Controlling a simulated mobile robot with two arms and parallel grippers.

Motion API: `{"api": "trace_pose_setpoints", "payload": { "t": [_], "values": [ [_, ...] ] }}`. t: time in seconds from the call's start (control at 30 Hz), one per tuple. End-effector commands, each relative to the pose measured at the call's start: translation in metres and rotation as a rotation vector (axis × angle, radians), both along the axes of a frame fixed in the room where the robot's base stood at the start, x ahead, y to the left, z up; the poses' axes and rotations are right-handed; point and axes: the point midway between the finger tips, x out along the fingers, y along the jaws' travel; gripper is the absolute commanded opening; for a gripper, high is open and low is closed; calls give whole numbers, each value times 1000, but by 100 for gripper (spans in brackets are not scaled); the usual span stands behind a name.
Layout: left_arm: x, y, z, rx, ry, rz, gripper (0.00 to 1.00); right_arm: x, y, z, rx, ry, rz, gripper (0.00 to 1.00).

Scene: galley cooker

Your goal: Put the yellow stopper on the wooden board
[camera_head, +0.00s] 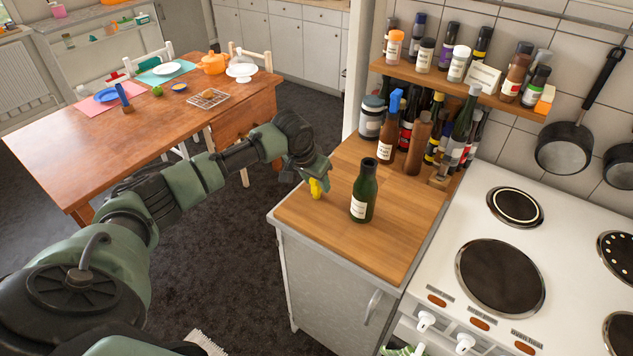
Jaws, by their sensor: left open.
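The yellow stopper (317,189) is small and shows just below my left gripper (318,172), near the left edge of the wooden board (385,245). The board is the brown top of the grey cabinet. My left gripper is open and points down, with its fingers right above or around the stopper. I cannot tell whether they touch it, or whether the stopper rests fully on the board. A dark green bottle (364,192) with a pale label stands upright on the board, right of the stopper. My right gripper is out of view.
Several bottles and jars (417,140) crowd the back of the board under a spice shelf (455,84). A white cooker (480,215) adjoins on the right. The board's front part is clear. A wooden table (150,125) with dishes stands at the back left.

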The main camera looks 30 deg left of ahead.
Motion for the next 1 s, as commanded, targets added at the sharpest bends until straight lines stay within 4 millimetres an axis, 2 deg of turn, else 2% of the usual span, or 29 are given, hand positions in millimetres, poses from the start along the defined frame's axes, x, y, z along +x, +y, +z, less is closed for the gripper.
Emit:
{"api": "trace_pose_setpoints", "payload": {
  "t": [0.17,0.4,0.6,0.77,1.0],
  "values": [
    [-10,1,24,1,-4,-1,41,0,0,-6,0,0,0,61],
    [-29,2,73,1,-5,-1,41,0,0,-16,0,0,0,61],
    [-41,2,101,0,-3,1,41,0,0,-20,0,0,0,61],
    [-45,1,110,-1,0,0,41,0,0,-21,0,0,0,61],
    [-46,2,111,0,0,1,41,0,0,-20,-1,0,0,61]
  ]
}}
